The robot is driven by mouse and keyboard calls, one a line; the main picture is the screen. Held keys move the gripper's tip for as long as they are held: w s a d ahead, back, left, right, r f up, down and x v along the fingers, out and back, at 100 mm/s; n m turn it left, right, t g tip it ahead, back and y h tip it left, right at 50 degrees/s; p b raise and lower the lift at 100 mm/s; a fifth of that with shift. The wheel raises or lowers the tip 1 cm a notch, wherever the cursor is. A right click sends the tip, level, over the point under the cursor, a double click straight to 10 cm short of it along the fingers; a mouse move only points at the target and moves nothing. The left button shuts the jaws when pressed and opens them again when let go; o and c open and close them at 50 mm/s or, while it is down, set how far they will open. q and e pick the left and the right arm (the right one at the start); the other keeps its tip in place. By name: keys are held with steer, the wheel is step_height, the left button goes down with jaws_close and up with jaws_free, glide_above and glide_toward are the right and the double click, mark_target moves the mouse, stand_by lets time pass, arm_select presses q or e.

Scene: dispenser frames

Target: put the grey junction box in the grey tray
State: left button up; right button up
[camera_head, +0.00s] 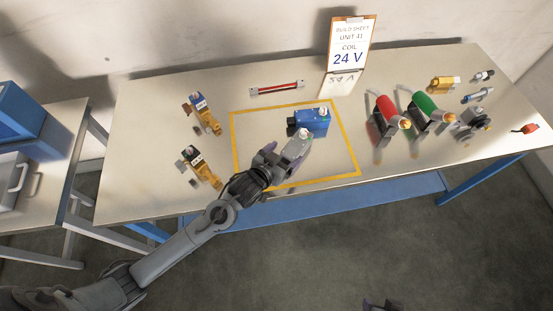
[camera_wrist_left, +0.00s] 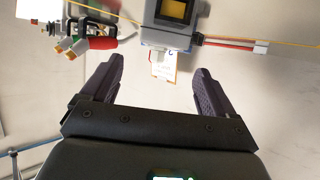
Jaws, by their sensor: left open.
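My left gripper (camera_head: 275,160) is open just in front of the box. In the left wrist view its two fingers (camera_wrist_left: 155,75) are apart, with nothing clearly between them. A grey container with handles (camera_head: 10,180), seemingly the grey tray, is on the left table, cut off by the picture edge. A small part of my right gripper (camera_head: 382,304) shows at the bottom edge.
Orange devices (camera_head: 206,118) are left of the outline. Red (camera_head: 388,110) and green (camera_head: 425,105) cylinders and small parts are right. A sign (camera_head: 349,45) stands behind. A blue bin (camera_head: 20,115) is far left.

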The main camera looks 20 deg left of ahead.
arm_select(q)
steer(key=s+a+f+g+y, duration=0.1)
steer(key=s+g, duration=0.3)
steer(key=s, duration=1)
steer(key=shift+s+a+f+g, duration=0.3)
steer(key=shift+a+f, duration=0.15)
steer(key=shift+a, duration=0.05)
steer(key=s+a+g, duration=0.1)
steer(key=s, duration=0.3)
steer(key=s+a+g, duration=0.1)
steer(key=s+g, duration=0.1)
steer(key=s, duration=0.2)
steer(key=s+a+g+y, duration=0.1)
steer(key=s+g, duration=0.1)
steer(key=s, duration=0.3)
steer(key=shift+f, duration=0.35)
steer(key=c, duration=0.6)
steer(key=shift+o, duration=0.2)
